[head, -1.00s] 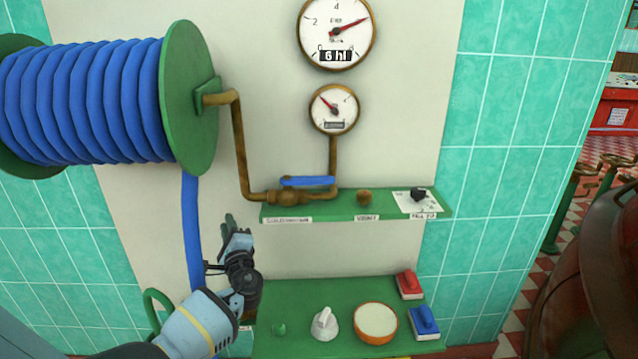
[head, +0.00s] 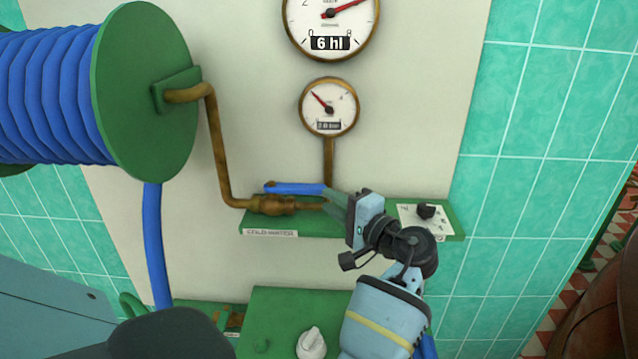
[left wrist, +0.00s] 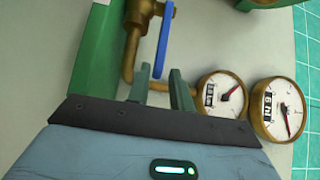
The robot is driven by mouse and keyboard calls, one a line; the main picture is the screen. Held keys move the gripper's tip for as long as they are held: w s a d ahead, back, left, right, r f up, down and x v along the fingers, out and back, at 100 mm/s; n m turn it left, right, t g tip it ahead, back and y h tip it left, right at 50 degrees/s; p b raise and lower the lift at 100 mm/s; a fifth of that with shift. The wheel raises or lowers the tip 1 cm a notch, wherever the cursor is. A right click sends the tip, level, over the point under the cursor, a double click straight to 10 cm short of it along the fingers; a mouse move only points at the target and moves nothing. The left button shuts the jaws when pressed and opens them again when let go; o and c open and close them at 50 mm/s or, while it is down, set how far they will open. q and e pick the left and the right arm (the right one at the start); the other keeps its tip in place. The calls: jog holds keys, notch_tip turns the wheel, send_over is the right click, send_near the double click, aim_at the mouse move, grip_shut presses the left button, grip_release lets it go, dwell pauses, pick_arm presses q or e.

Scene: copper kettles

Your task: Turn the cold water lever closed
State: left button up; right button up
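The cold water lever (head: 295,188) is a blue bar lying level along the brass pipe and valve (head: 272,205), above the shelf's cold water label. It also shows in the left wrist view (left wrist: 164,42), its near end in line with the gap between my fingers. My left gripper (head: 338,205) is at the lever's right end. Its two green fingers stand apart in the left wrist view (left wrist: 162,80). I cannot tell whether they touch the lever. My right gripper is not in view.
A small gauge (head: 329,106) and a large gauge (head: 331,22) are above the lever. A green hose reel (head: 150,90) with blue hose is at the left. The green shelf (head: 455,222) holds a black knob (head: 426,211). A white knob (head: 311,343) is below.

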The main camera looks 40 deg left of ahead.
aim_at(313, 192)
pick_arm(q)
jog(key=shift+s, duration=0.15)
jog(key=shift+a+r, duration=0.1)
jog(key=shift+a, duration=0.15)
jog(key=a, duration=0.3)
jog(key=a+p, duration=0.1)
jog(key=a, duration=0.1)
jog(key=shift+w+a, duration=0.25)
jog(key=shift+a, duration=0.1)
jog(key=shift+w+a, duration=0.1)
jog(key=shift+a, duration=0.7)
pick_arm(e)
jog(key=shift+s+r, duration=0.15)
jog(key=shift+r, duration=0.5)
pick_arm(q)
grip_shut()
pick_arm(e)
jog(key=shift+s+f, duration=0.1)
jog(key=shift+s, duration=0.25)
